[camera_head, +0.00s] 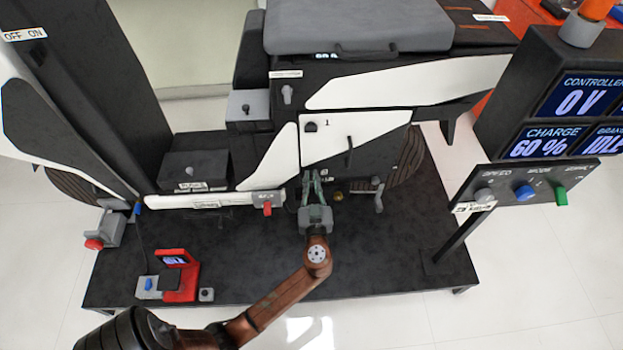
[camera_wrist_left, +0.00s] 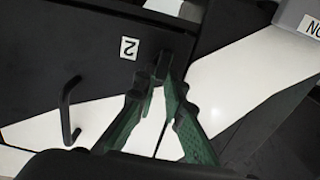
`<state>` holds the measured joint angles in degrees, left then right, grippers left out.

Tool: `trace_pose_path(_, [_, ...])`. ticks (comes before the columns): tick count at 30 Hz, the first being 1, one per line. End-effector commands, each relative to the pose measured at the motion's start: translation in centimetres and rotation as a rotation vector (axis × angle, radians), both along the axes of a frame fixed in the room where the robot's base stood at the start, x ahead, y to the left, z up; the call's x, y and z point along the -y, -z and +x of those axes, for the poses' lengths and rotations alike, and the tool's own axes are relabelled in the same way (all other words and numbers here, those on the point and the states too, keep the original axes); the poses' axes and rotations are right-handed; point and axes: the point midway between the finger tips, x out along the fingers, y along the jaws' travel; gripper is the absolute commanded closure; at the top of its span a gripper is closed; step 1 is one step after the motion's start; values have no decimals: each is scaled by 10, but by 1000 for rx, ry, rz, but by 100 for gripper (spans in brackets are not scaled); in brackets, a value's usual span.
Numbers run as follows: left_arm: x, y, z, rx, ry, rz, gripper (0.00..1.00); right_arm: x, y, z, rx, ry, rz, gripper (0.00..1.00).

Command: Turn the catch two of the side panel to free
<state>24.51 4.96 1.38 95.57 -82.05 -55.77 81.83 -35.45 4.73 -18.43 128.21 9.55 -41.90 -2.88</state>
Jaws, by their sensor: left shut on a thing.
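The side panel (camera_head: 345,132) is the white and dark panel in the middle of the chassis in the head view. Catch one (camera_head: 311,127) is a small dark knob beside the printed 1. In the wrist view, the panel (camera_wrist_left: 50,40) carries a label 2 (camera_wrist_left: 129,48) and a dark bar handle (camera_wrist_left: 70,110). Catch two (camera_wrist_left: 162,60) is a small dark knob right of that label. My left gripper (camera_wrist_left: 160,78) has its green fingers closed on it. In the head view, my left gripper (camera_head: 312,175) reaches the panel's lower left corner and hides the catch. My right gripper is not in view.
A dark platform (camera_head: 250,240) lies below the chassis. A grey block with a red lever (camera_head: 267,208) is left of my gripper, and a grey lever (camera_head: 378,203) is to its right. A red device (camera_head: 180,275) stands at front left. A display console (camera_head: 545,110) rises at right.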

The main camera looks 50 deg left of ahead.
Motion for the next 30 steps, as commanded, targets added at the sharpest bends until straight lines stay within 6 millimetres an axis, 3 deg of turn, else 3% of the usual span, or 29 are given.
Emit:
trace_pose_path(14, [2,0,3,-194,-1,164,100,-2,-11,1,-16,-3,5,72])
trace_pose_path(30, [7,3,8,-584,0,497,100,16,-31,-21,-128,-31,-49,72])
